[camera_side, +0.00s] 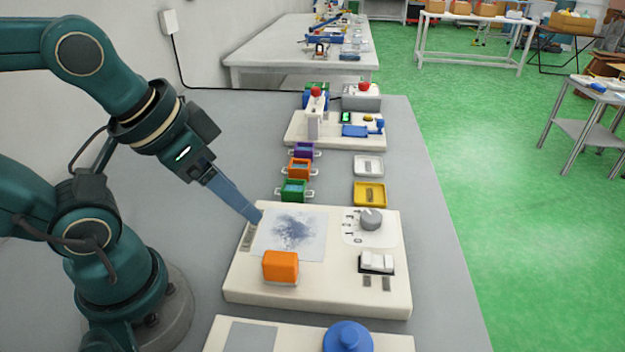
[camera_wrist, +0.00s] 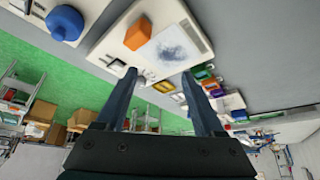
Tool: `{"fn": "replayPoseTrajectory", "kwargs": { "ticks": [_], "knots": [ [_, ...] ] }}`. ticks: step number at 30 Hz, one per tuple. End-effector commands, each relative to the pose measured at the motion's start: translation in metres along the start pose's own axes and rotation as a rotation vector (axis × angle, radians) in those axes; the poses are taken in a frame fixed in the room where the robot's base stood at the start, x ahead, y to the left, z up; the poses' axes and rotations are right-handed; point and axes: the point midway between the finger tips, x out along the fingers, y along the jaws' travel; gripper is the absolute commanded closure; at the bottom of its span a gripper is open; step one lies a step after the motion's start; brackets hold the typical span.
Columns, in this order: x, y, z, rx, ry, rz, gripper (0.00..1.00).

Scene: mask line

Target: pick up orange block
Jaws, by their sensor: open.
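The orange block (camera_side: 281,267) sits on the front left part of a cream panel board (camera_side: 319,301), just below a white sheet with a blue-grey smudge (camera_side: 292,236). In the wrist view the orange block (camera_wrist: 138,34) shows at the upper middle, beyond the fingertips and apart from them. My gripper (camera_side: 253,216) is above the left edge of the board, up and to the left of the block. In the wrist view its two fingers (camera_wrist: 160,78) are spread wide with nothing between them. Nothing hides the block.
A grey knob (camera_side: 371,219) and a white rocker switch (camera_side: 377,262) stand on the board's right side. A blue round knob (camera_side: 348,337) is on a nearer board. Green (camera_side: 293,190), orange (camera_side: 299,168) and purple (camera_side: 303,150) bins and a yellow tray (camera_side: 370,194) lie behind.

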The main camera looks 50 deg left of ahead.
Motion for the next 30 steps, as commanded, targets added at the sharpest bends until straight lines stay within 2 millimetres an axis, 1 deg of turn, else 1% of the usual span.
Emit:
{"fn": "replayPoseTrajectory", "kwargs": {
  "ticks": [5,8,11,17,21,25,30],
  "knots": [
    [-0.002,0.0,-0.002,0.071,0.004,0.0,0.3],
    [-0.002,0.002,-0.009,0.191,-0.024,0.007,0.3],
    [0.004,0.006,-0.015,0.315,-0.081,0.028,0.3],
    [0.026,0.02,-0.02,0.562,-0.231,0.095,0.3],
    [0.045,0.032,-0.017,0.695,-0.338,0.147,0.3],
    [0.059,0.039,-0.011,0.749,-0.413,0.177,0.3],
    [0.069,0.043,-0.002,0.768,-0.466,0.193,0.3]
  ]
}}
